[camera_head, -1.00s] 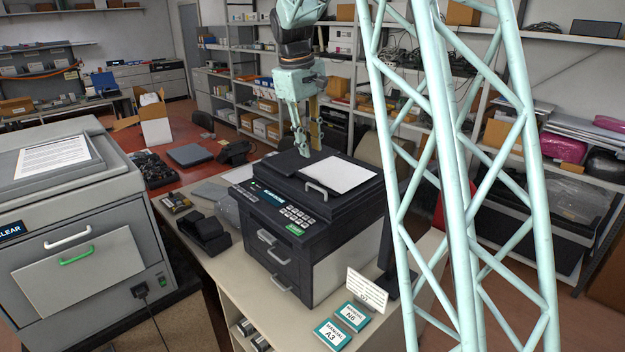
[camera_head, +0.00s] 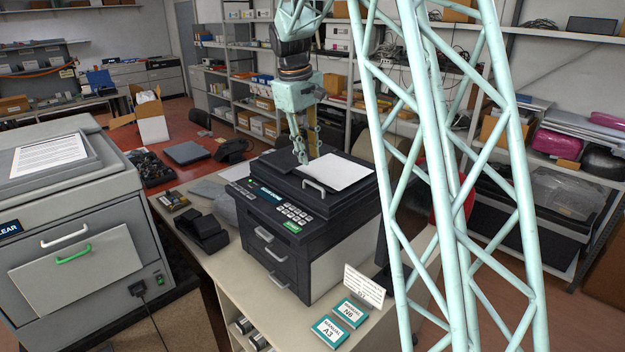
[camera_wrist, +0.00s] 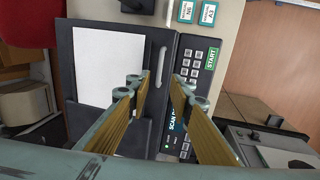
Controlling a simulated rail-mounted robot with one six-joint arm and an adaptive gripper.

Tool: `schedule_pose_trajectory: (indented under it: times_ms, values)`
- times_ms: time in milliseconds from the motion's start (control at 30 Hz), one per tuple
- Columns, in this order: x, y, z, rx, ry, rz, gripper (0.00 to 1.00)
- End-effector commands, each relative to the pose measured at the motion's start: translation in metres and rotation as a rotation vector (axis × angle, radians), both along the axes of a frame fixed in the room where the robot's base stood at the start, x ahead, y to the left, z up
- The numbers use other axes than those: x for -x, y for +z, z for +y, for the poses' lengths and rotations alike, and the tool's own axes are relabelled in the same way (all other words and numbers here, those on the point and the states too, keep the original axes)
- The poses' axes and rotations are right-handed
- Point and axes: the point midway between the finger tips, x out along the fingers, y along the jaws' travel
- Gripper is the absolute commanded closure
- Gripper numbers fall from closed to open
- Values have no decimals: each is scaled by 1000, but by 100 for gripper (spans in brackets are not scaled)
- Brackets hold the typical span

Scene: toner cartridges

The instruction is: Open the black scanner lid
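The black scanner (camera_head: 335,235) stands on a light table, its dark lid (camera_head: 345,203) shut. A white sheet (camera_head: 342,171) lies on the lid. The pale lid handle (camera_head: 313,186) is at the front edge of the lid, beside the keypad. My gripper (camera_head: 305,158) hangs above the rear left part of the lid, apart from the handle in this view. In the wrist view my gripper (camera_wrist: 163,84) is open and empty. The handle (camera_wrist: 160,66) shows just beyond the gap between its fingertips. The height of the fingertips above the lid is hard to judge.
A grey machine (camera_head: 90,240) stands at the left. Manuals (camera_head: 340,322) and a sign card (camera_head: 363,286) are at the table's front right. A black device (camera_head: 203,232) lies left of the scanner. Shelves line the back.

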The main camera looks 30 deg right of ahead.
Motion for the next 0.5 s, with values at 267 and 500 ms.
schedule_pose_trajectory:
  times_ms: [267,500]
  values:
    - [-1,-37,-6,0,0,2,80]
    - [-3,-68,-12,-1,-1,1,80]
